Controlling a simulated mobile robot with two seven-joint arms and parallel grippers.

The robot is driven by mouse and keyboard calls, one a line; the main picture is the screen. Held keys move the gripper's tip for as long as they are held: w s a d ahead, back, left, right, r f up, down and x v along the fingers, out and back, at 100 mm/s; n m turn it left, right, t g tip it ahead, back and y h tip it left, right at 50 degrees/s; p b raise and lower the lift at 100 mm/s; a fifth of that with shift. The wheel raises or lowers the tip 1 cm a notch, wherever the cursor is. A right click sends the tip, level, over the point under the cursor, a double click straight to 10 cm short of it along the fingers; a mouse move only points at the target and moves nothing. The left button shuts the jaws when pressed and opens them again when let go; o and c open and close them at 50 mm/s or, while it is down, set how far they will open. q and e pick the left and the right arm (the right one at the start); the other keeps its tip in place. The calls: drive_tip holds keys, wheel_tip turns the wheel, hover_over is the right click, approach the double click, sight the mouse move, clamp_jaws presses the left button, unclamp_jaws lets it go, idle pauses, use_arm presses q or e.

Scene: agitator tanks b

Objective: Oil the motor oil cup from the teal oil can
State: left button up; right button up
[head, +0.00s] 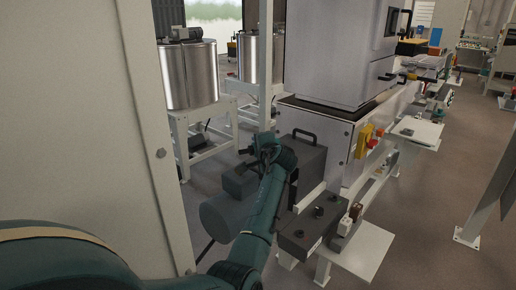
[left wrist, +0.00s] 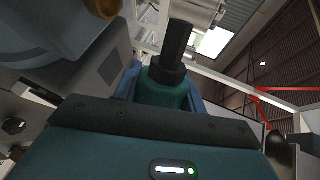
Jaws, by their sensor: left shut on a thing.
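My left arm rises from the bottom of the head view, with its left gripper (head: 266,148) small and dark beside a dark machine housing. In the left wrist view the gripper is shut on the teal oil can (left wrist: 165,92), whose black spout (left wrist: 176,42) points up in the picture. In the head view I cannot separate the can from the gripper. A brass-coloured round part (left wrist: 103,7), possibly the motor oil cup, shows on a blue-grey body at the top left of the wrist view, apart from the spout. My right gripper is not in view.
A dark motor-like cylinder (head: 226,215) lies left of my arm. A dark housing with a handle (head: 308,165) and a control box (head: 310,222) stand to its right. A pale panel (head: 75,120) fills the left. Steel tanks (head: 190,75) stand behind; open floor lies right.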

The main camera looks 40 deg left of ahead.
use_arm(q)
drive_tip(key=shift+r+n+t, duration=0.4)
drive_tip(key=shift+r+n, duration=0.3)
drive_tip(key=shift+n, duration=0.1)
drive_tip(key=shift+r+p, duration=0.1)
drive_tip(key=shift+p, duration=0.2)
drive_tip(key=shift+s+r+n+h, duration=0.1)
drive_tip(key=shift+r+n+h, duration=0.05)
drive_tip(key=shift+n+h, duration=0.2)
idle(0.4)
idle(0.8)
